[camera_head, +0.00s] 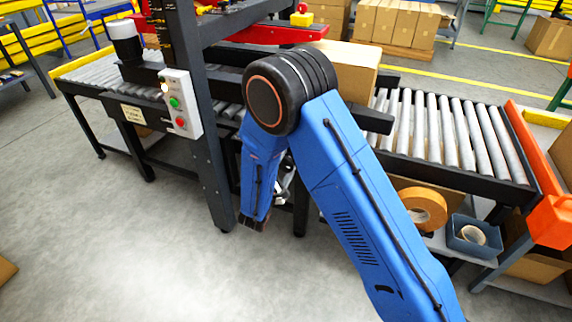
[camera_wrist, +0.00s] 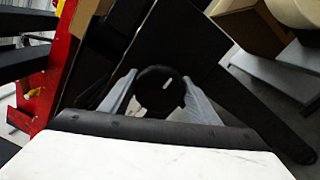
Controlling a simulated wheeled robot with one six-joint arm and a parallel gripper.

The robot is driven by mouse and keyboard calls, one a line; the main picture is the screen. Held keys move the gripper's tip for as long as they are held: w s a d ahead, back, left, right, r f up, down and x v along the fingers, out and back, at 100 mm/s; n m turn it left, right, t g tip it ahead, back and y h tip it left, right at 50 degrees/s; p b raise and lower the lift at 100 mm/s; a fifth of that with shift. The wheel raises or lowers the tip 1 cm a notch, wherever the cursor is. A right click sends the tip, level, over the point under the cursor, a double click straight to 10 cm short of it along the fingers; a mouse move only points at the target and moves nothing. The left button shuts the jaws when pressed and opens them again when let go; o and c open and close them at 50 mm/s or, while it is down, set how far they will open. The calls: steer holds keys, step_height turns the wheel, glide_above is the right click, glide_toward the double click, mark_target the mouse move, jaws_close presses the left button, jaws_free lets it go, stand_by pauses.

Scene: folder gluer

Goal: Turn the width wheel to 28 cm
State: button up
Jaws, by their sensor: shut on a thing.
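In the wrist view my gripper (camera_wrist: 159,80) has its two pale fingers on either side of a dark round knob (camera_wrist: 160,98), shut on it. The knob looks like part of the width wheel, but the wheel's full shape is not clear against the dark machine panel. No width scale or reading can be made out. In the head view my blue arm covers the wheel, and only small silvery parts of my wrist show behind it.
A control box (camera_head: 181,103) with green and red buttons is on the dark post left of my arm. A roller conveyor (camera_head: 455,130) runs right, with a cardboard box (camera_head: 347,68) on it. An orange tape roll (camera_head: 423,208) and blue bin (camera_head: 474,236) sit below.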

steer(key=o, duration=1.1)
steer(key=shift+c, duration=0.2)
steer(key=shift+s, duration=0.15)
steer(key=v, duration=1.7)
steer(key=shift+s+a+f, duration=0.1)
steer(key=shift+f, duration=0.05)
